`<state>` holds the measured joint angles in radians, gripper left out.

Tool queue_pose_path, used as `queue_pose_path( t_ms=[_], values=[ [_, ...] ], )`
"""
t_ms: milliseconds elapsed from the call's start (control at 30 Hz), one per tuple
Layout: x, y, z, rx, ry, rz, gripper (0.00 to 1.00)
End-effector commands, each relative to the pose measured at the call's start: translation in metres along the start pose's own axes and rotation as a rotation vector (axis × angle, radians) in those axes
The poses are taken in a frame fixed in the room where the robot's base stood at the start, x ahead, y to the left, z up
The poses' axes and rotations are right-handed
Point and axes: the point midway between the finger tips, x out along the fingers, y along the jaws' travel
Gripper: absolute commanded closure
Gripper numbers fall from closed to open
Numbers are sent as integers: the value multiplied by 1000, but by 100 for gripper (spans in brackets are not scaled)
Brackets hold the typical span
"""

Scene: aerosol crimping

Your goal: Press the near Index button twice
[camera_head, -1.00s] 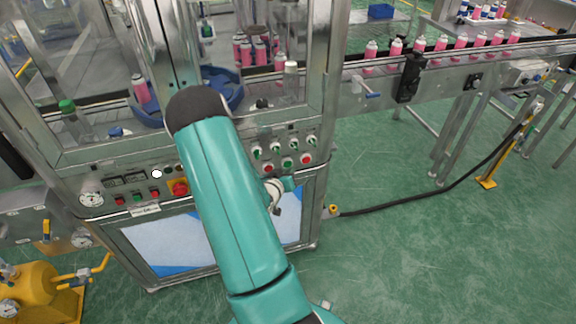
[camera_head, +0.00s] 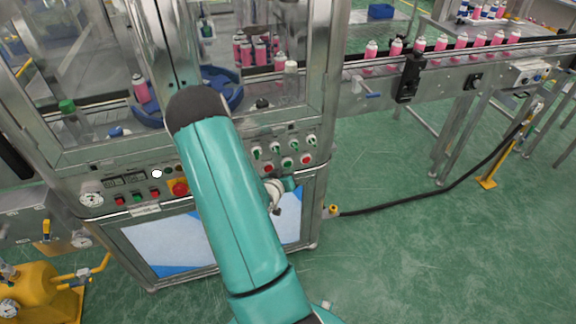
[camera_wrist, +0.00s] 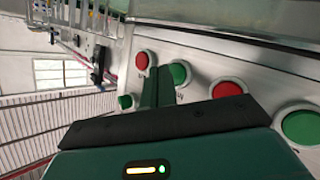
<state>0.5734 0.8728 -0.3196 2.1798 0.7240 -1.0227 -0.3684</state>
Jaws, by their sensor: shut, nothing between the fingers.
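The machine's front control panel carries red and green push buttons. In the head view, the right-hand group has a red button (camera_head: 305,160) and a green button (camera_head: 287,162); their labels are too small to read, so I cannot tell which is the near Index button. The wrist view shows a red button (camera_wrist: 142,60), a green button (camera_wrist: 178,73), another red button (camera_wrist: 228,88) and a larger green button (camera_wrist: 302,127). My gripper (camera_wrist: 160,84) is shut and empty close to the panel, beside the green button. Whether it touches is unclear. In the head view my arm hides part of the panel.
Clear guarding (camera_head: 312,60) rises above the panel. A conveyor (camera_head: 450,58) with pink cans runs right. A black hose (camera_head: 400,211) lies on the otherwise open green floor.

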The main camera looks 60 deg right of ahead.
Motion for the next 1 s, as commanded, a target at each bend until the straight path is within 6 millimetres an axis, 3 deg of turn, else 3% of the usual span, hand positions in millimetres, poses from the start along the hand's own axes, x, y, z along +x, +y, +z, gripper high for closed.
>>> queue_pose_path(
  t_ms=[1000],
  values=[
    [6, -5, -4, 0, 0, 0, 100]
  ],
)
